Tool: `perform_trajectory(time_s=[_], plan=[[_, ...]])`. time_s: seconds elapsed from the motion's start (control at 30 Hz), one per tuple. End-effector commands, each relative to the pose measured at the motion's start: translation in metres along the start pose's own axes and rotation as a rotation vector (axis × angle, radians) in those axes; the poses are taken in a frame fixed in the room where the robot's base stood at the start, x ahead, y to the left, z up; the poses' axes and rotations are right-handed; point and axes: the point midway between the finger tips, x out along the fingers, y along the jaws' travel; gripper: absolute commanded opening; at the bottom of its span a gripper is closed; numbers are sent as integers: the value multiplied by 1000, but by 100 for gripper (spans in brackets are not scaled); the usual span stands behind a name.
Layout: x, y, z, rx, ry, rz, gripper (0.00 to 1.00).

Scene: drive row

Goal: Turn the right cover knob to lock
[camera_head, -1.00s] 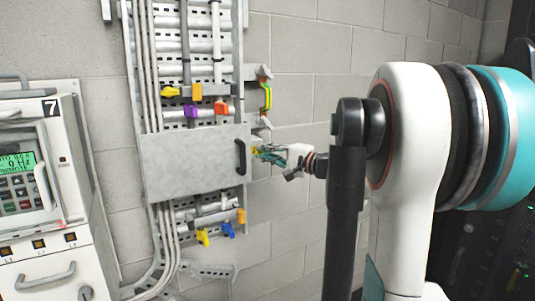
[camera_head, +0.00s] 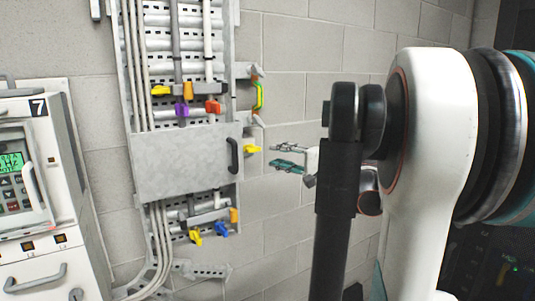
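A grey metal cover (camera_head: 180,165) with a black handle (camera_head: 233,155) stands closed over the middle of the pipe rack on the wall. A yellow knob (camera_head: 252,149) sticks out at the cover's right edge, beside the handle. My gripper (camera_head: 272,156) is to the right of the yellow knob, its two fingers pointing left toward it. The fingers are spread apart, one above the other, with nothing seen between them. A small gap shows between the fingertips and the knob. No left knob is seen on the cover.
Yellow, orange, purple and red valve handles (camera_head: 182,110) sit above the cover. Yellow, blue and orange ones (camera_head: 222,229) sit below it. A white cabinet marked 7 (camera_head: 40,190) stands at left. Bare block wall (camera_head: 300,60) lies right of the rack.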

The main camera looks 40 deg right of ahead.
Motion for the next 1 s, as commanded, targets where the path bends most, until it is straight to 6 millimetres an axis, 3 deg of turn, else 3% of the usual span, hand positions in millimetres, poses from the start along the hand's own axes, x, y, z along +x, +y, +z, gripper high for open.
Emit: perform_trajectory(time_s=[0.1, 0.3, 1.0], plan=[[-19, 0, -1, 0, 2, 0, 31], [-34, 0, 0, 0, 0, 0, 31], [-30, 4, 4, -5, -8, 11, 31]])
